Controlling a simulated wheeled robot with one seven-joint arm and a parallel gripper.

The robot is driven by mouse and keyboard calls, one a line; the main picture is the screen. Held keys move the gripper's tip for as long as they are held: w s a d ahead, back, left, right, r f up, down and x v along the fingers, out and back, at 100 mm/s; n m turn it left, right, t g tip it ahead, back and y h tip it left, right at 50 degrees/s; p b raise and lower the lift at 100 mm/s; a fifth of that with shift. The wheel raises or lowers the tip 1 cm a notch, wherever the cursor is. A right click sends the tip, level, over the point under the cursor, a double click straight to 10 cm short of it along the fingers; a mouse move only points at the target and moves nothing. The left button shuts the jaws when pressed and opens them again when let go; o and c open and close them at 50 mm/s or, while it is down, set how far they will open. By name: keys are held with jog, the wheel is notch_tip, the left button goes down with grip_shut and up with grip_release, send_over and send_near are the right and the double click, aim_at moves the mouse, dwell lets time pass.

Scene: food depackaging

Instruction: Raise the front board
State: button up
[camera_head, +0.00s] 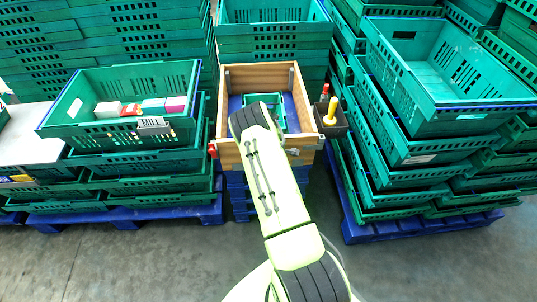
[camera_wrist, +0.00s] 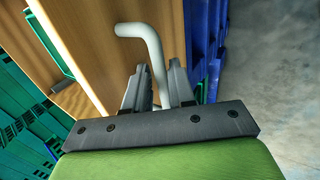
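The wooden box (camera_head: 228,95) stands in the middle of the head view, with its front board (camera_head: 229,154) upright across the near side. My arm covers the middle of this board and hides my gripper there. In the wrist view the wooden board (camera_wrist: 105,50) fills the upper left. A pale grey bent rod (camera_wrist: 152,45) stands out beside the board, its top turned to the left. My gripper (camera_wrist: 157,82) has one dark finger on each side of the rod. I cannot tell whether both fingers press on it.
A green crate with small packages (camera_head: 185,82) sits on a stack at left. Stacked green crates (camera_head: 400,145) rise close on the right. A dark holder with red and yellow-handled items (camera_head: 333,128) hangs at the box's right. The grey floor (camera_head: 150,260) in front is clear.

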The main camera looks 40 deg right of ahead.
jog(key=p+v, duration=0.3)
jog(key=v, duration=1.2)
jog(key=shift+r, duration=0.3)
jog(key=shift+s+a, duration=0.1)
jog(key=s+a+r+m+y, duration=0.2)
jog(key=a+r+m, duration=0.1)
jog(key=a+r, duration=0.65)
jog(key=s+a+r+m+y, duration=0.1)
jog(key=s+a+r+m, duration=0.2)
jog(key=a+r, duration=0.65)
jog(key=s+a+r+m, duration=0.2)
jog(key=s+r, duration=0.3)
jog(key=s, duration=0.4)
jog(key=s+a+r+m, duration=0.3)
jog(key=s+r, duration=0.1)
jog(key=s, duration=0.5)
jog(key=shift+a+r+y, duration=0.3)
jog(key=shift+r, duration=0.05)
